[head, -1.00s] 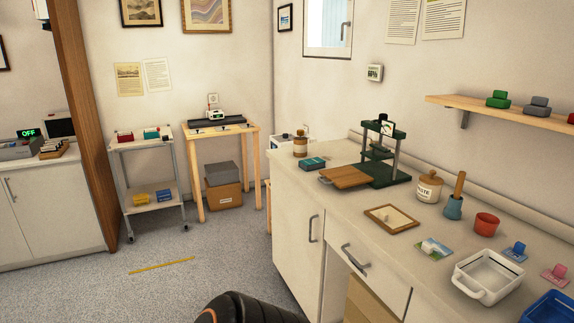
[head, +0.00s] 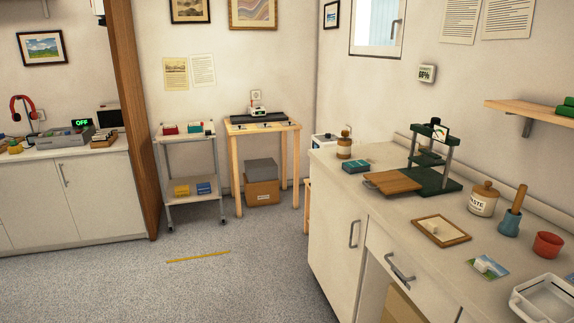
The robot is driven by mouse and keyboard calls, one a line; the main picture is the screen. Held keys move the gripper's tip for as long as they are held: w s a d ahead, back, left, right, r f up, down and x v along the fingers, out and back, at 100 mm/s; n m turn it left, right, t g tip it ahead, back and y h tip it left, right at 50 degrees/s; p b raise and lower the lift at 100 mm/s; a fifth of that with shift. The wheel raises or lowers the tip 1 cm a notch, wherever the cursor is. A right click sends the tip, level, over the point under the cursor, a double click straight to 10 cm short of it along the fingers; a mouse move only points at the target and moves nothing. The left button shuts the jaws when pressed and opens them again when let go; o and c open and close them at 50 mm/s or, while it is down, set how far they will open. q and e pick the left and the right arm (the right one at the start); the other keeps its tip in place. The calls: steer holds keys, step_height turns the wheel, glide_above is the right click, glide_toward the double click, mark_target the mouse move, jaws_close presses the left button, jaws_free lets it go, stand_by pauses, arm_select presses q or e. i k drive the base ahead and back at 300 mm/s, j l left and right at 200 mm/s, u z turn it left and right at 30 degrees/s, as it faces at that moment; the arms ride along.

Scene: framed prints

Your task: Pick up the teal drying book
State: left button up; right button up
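A small teal book (head: 356,166) lies flat on the right-hand counter (head: 395,233), near its far end. It is beside a brown jar (head: 344,148) and left of the green press (head: 432,165). A teal item (head: 195,127) also shows on the top shelf of the trolley; it is too small to tell what it is. Neither of my grippers is in view.
A wooden board (head: 393,183) sits at the press.

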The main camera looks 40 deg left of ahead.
mark_target(360, 166)
steer(key=i+j+u, duration=0.15)
steer(key=i+u, duration=0.15)
steer(key=u, duration=0.2)
steer(key=i+u, duration=0.3)
steer(key=u, duration=0.15)
steer(key=i, duration=0.35)
